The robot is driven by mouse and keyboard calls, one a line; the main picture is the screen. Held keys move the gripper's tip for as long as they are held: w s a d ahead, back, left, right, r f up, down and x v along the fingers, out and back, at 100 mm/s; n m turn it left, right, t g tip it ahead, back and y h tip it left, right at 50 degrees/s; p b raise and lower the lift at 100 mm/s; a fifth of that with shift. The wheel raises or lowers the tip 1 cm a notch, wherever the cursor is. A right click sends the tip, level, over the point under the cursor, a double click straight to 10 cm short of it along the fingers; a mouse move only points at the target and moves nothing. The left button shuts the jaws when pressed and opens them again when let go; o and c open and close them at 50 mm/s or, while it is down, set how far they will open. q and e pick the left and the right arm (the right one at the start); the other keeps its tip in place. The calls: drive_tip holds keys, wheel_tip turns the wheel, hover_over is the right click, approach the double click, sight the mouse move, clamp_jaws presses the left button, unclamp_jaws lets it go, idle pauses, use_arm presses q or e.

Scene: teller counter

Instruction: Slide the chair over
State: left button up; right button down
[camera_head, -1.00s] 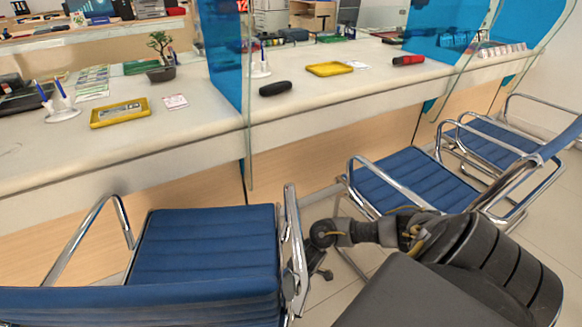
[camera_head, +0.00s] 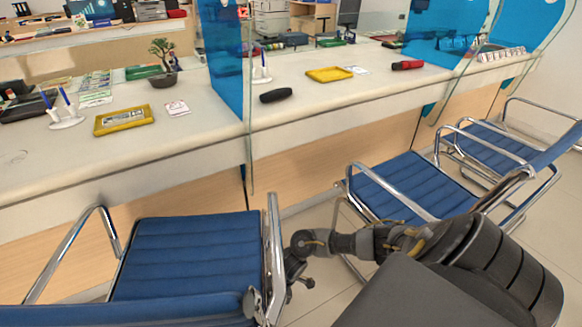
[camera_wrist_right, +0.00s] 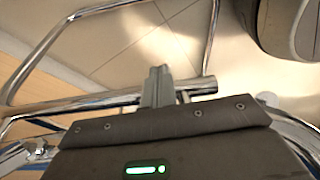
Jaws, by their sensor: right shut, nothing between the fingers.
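The blue chair (camera_head: 190,255) with ribbed seat and chrome armrests stands at the lower left in the head view, close to the counter. Its right chrome armrest (camera_head: 274,235) is beside my right gripper (camera_head: 297,268). In the right wrist view, the right gripper's fingers (camera_wrist_right: 162,88) are shut and empty, at the chair's chrome tubing (camera_wrist_right: 100,102). They look in contact with it, though the exact contact is hard to tell. My left gripper is not in view.
The counter (camera_head: 190,120) runs along the chair's far side, with yellow trays (camera_head: 124,118) and a small plant (camera_head: 163,65) on it. A second blue chair (camera_head: 412,185) stands to the right, and a third (camera_head: 490,145) beyond it. Bare floor (camera_head: 325,215) lies between the first two.

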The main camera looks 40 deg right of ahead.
drive_tip(key=shift+w+r, duration=0.1)
drive_tip(key=shift+r, duration=0.05)
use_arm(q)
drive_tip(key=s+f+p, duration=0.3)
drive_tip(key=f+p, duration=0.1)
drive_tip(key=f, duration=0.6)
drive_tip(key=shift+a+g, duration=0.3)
use_arm(e)
drive_tip(key=s+d+r, duration=0.4)
drive_tip(key=d+r, duration=0.1)
drive_tip(key=r, duration=0.4)
drive_tip(key=shift+d+r, duration=0.15)
drive_tip(key=shift+d, duration=0.15)
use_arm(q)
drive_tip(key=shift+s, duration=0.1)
use_arm(e)
drive_tip(key=shift+s, duration=0.1)
